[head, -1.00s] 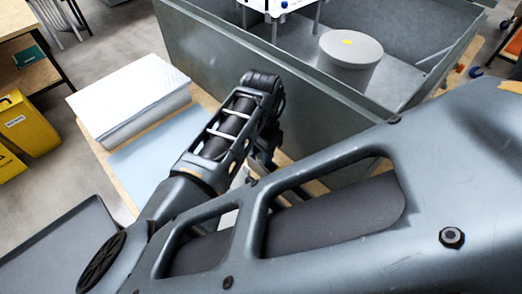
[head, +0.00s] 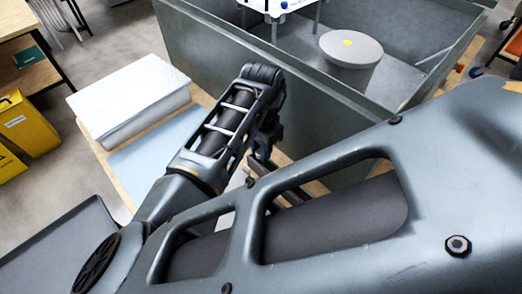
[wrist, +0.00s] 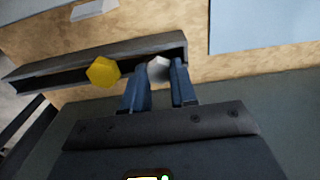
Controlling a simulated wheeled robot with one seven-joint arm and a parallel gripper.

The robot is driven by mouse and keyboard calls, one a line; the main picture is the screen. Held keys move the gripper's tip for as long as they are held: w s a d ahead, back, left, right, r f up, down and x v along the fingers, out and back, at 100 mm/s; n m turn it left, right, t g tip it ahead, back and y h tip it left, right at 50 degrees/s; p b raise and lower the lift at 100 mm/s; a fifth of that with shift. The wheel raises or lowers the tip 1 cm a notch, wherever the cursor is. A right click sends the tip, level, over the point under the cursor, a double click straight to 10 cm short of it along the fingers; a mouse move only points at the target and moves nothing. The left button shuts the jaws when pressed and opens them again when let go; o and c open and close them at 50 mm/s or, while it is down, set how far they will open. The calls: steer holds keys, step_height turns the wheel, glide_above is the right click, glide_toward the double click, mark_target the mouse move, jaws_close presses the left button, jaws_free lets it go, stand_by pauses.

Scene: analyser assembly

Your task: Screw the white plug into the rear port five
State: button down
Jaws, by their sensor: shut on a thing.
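In the wrist view, my gripper (wrist: 160,76) has its two blue-grey fingers on either side of a white plug (wrist: 158,67). It is shut on this plug, which sits at the right end of a long dark rack (wrist: 60,74). I cannot tell whether the plug is clear of the rack. In the head view, my gripper (head: 262,163) shows only partly behind my arm, low beside the metal tub, and the plug is hidden. A white unit on legs (head: 279,7) with blue fittings stands in the tub, cut off at the top. Port five cannot be made out.
A yellow hexagonal plug (wrist: 103,72) sits in the rack, left of my gripper. The tall grey tub wall (head: 225,65) stands behind my gripper. A grey lidded canister (head: 350,62) is in the tub. A white block (head: 130,95) and pale blue sheet (head: 150,148) lie left.

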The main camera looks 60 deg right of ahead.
steer(key=shift+r, duration=2.55)
